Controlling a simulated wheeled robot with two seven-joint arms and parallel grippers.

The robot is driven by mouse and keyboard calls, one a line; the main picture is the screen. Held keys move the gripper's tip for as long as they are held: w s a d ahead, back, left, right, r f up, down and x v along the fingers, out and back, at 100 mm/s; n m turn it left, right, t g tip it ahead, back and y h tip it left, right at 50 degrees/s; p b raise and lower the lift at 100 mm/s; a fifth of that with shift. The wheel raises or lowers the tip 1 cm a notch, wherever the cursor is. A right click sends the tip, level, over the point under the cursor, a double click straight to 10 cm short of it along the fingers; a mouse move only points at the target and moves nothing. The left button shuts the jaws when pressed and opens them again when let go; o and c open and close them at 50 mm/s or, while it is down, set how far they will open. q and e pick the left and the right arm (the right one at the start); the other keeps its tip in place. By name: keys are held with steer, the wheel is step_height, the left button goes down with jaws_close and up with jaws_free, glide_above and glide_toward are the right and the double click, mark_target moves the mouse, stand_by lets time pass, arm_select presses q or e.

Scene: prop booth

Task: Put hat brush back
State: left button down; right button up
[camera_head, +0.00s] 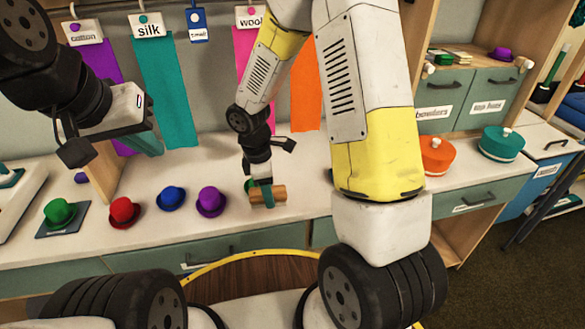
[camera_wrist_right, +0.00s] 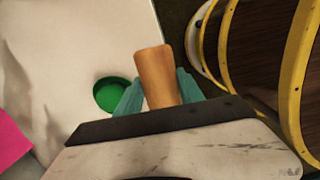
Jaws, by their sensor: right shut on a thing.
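The hat brush (camera_head: 268,195), a short wooden piece, is between the fingers of my right gripper (camera_head: 265,187), low over the white counter. In the right wrist view the brush (camera_wrist_right: 155,75) is clasped between the two teal fingers of my right gripper (camera_wrist_right: 152,97), with its orange-brown end sticking out. I cannot tell whether it touches the counter. My left gripper (camera_head: 148,143) hangs at the upper left, in front of the hanging fabrics. Its fingers are mostly hidden behind its body, and I see nothing held.
A green hat (camera_head: 60,212) on a dark mat, a red hat (camera_head: 124,212), a blue hat (camera_head: 171,198) and a purple hat (camera_head: 211,201) stand left of the brush. A green round item (camera_wrist_right: 113,95) is close beside my right gripper. Orange (camera_head: 437,155) and teal (camera_head: 502,143) round boxes stand right.

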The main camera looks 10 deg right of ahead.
steer(key=shift+f+n, duration=0.15)
steer(key=shift+n, duration=0.25)
steer(key=w+d, duration=0.3)
steer(key=w+d+f, duration=0.1)
steer(key=w+d, duration=0.2)
steer(key=d, duration=0.1)
steer(key=w+d, duration=0.3)
steer(key=w, duration=0.1)
steer(key=shift+w+d+f, duration=0.1)
steer(key=shift+d+f, duration=0.1)
steer(key=shift+d, duration=0.1)
steer(key=shift+w+d+f, duration=0.15)
steer(key=shift+f, duration=1.65)
steer(key=shift+f, duration=0.1)
steer(key=o, duration=1.5)
steer(key=shift+c, duration=0.2)
